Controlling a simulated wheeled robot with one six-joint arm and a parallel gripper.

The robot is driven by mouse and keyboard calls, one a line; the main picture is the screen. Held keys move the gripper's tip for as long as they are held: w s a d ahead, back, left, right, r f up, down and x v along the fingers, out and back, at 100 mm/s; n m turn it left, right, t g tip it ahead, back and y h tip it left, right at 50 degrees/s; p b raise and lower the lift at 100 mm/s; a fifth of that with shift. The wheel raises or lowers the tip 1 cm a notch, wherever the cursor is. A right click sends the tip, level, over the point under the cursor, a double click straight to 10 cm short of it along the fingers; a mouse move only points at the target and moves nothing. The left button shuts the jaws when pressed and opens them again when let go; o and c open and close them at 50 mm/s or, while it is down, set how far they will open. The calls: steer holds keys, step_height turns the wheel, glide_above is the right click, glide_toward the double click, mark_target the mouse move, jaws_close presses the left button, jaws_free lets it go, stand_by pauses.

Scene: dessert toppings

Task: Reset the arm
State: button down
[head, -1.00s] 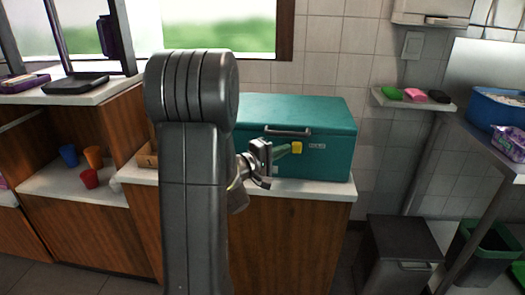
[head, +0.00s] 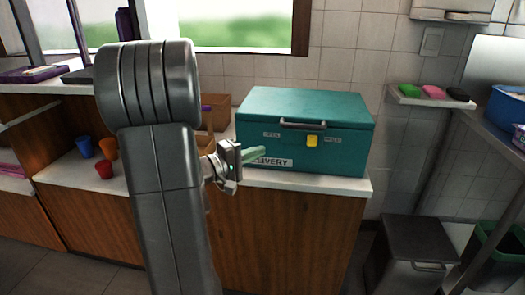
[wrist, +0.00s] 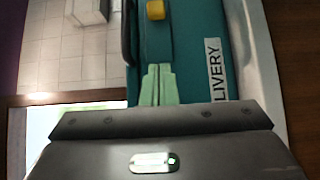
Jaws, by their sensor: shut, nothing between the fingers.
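My gripper (head: 254,154) is in front of the left part of a teal box marked DELIVERY, its green fingers pointing right. In the wrist view the two green fingers (wrist: 157,84) lie together, shut and empty, with the teal box (wrist: 190,50) behind them. The teal box (head: 300,108) has its lid down, a dark handle and a yellow latch (head: 312,141) on its front. My grey arm stands upright left of the box and hides part of the counter.
The box stands on a white-topped wooden counter (head: 290,238). Brown cartons (head: 215,112) stand left of it. Blue, orange and red cups (head: 104,169) are on a shelf at left. A wall shelf (head: 432,100) holds coloured items. A dark bin (head: 413,252) stands on the floor at right.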

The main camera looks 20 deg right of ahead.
stand_by(0.4)
steer(key=x, duration=0.9)
steer(key=shift+d, duration=0.4)
steer(key=shift+w+d+r+p, duration=0.15)
steer(key=shift+r+p, duration=0.1)
steer(key=shift+p, duration=0.45)
steer(key=shift+d+p, duration=0.1)
steer(key=shift+p, duration=0.8)
steer(key=shift+s+d+p, duration=0.15)
steer(key=shift+s+p, duration=0.1)
steer(key=shift+p, duration=1)
steer(key=shift+w+a+f+p, duration=0.2)
steer(key=shift+w+a+p, duration=0.45)
steer(key=shift+a+p, duration=0.4)
steer(key=shift+d, duration=0.1)
